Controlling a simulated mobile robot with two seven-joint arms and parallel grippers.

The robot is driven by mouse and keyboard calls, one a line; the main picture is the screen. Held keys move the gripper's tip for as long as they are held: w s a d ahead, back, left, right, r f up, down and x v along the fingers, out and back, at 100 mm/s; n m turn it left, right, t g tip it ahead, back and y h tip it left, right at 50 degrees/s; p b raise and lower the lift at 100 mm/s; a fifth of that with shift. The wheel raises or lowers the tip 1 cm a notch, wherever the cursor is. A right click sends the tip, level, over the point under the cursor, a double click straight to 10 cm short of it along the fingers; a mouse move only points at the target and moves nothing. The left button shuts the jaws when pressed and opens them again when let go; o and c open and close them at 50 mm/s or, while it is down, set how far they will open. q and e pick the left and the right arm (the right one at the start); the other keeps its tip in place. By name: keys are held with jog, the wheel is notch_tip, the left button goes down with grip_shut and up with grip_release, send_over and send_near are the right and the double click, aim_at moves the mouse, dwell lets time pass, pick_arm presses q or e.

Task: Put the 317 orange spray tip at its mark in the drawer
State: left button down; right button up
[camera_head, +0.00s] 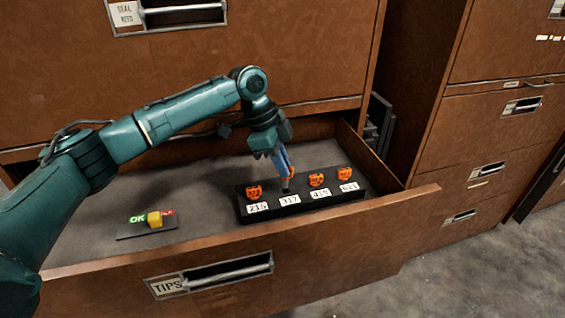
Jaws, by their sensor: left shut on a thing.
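The drawer labelled TIPS (100,248) is open. In it a black rack (330,200) carries number labels, including a 317 label (289,200). My left gripper (285,177) points down, its fingertips just behind the 317 label at that place in the rack. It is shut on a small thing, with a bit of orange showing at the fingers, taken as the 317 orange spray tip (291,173). The fingers hide most of it, so I cannot tell whether it touches the rack. My right gripper is not in view.
Orange tips stand at the other labels: one left (254,191) and two right (317,180) (345,174) of my gripper. A small plate (135,236) with a green OK, a yellow block and a red part lies at the drawer's left. The drawer floor between is clear.

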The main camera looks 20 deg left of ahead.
pick_arm(q)
jog(key=shift+f, duration=0.85)
dwell(0.3)
jog(key=shift+f, duration=1.3)
jog(key=c, duration=1.1)
grip_release()
